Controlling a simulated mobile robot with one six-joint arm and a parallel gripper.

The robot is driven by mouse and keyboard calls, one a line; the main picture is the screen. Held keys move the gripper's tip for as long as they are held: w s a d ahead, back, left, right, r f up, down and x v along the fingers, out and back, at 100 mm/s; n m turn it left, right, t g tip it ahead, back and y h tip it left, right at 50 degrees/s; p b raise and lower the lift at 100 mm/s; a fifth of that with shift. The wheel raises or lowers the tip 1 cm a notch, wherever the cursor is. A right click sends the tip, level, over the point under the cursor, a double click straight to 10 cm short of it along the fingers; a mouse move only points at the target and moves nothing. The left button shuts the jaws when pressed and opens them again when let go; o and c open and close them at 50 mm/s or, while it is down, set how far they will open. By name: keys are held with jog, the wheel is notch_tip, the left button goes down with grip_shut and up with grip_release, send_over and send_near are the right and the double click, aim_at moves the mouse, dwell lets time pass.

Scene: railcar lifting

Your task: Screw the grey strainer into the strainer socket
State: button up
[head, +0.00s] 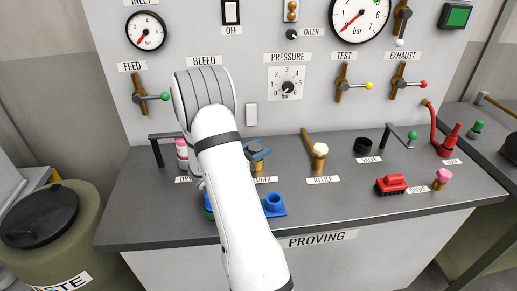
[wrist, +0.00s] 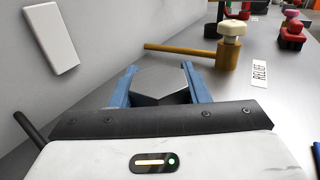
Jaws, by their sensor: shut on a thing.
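The grey strainer (wrist: 160,85) shows in the wrist view as a dark grey block with a flat, angular top. My gripper (wrist: 160,88) is shut on it, one blue finger on each side. In the head view my gripper (head: 256,148) is above a brass-coloured upright fitting (head: 258,168), which stands behind a partly covered label ending in "NER" and appears to be the strainer socket. The lower part of the strainer is hidden, so I cannot tell whether it touches the socket or how deep it sits.
A brass relief valve with a cream knob (head: 319,150) stands close on the right; its handle reaches towards my gripper. A pink-and-white cylinder (head: 182,150) is on the left. A blue block (head: 273,204) lies in front. A red block (head: 391,185) is farther right.

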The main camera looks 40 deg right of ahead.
jog(key=o, duration=1.2)
jog(key=shift+f, duration=0.1)
jog(key=shift+w+a+b, duration=0.2)
jog(key=shift+a+b, duration=0.45)
jog(key=shift+a, duration=3.25)
